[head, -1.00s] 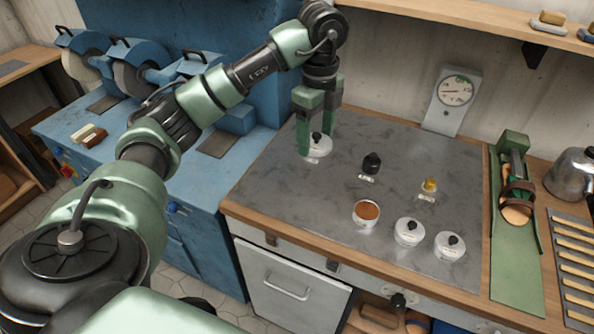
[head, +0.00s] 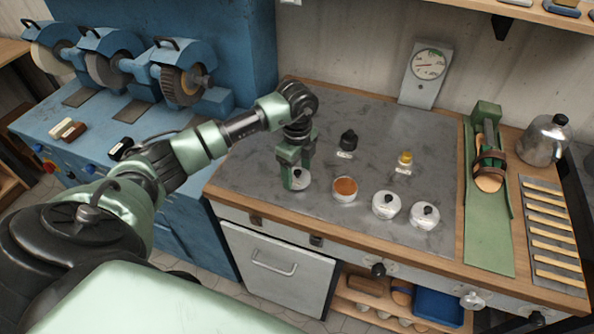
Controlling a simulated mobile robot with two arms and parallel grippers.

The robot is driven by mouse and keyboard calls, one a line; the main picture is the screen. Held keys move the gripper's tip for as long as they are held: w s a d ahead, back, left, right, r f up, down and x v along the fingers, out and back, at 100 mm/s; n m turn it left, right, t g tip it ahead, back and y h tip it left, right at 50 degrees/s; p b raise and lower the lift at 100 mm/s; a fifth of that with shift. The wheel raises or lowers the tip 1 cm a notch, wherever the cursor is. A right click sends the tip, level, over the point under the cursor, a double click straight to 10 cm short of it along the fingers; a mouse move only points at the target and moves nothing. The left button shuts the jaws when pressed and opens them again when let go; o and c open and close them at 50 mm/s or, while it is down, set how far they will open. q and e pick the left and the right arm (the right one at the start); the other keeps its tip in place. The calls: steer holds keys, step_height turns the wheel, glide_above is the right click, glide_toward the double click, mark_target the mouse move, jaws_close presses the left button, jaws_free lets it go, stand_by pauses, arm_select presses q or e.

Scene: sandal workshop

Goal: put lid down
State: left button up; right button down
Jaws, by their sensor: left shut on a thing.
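My left gripper (head: 296,181) points down and is shut on a white round lid (head: 303,180) with a dark knob. The fingers hide much of the lid. It is at or just above the grey metal worktop (head: 255,150); I cannot tell whether it touches. An open white pot (head: 344,197) with orange-brown contents stands just right of the lid. Two lidded white pots with black knobs, a nearer-left one (head: 384,206) and a right one (head: 424,216), stand farther right. My right gripper is out of view.
A dial gauge (head: 427,72) stands at the back. A green stand with a sandal (head: 489,175) is at the right. Blue grinders (head: 110,60) stand left. The worktop's back left is clear.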

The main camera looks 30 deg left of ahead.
arm_select(q)
steer(key=shift+f, duration=0.55)
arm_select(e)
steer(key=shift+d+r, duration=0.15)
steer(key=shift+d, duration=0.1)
arm_select(q)
steer(key=o, duration=1.3)
steer(key=shift+f, duration=0.1)
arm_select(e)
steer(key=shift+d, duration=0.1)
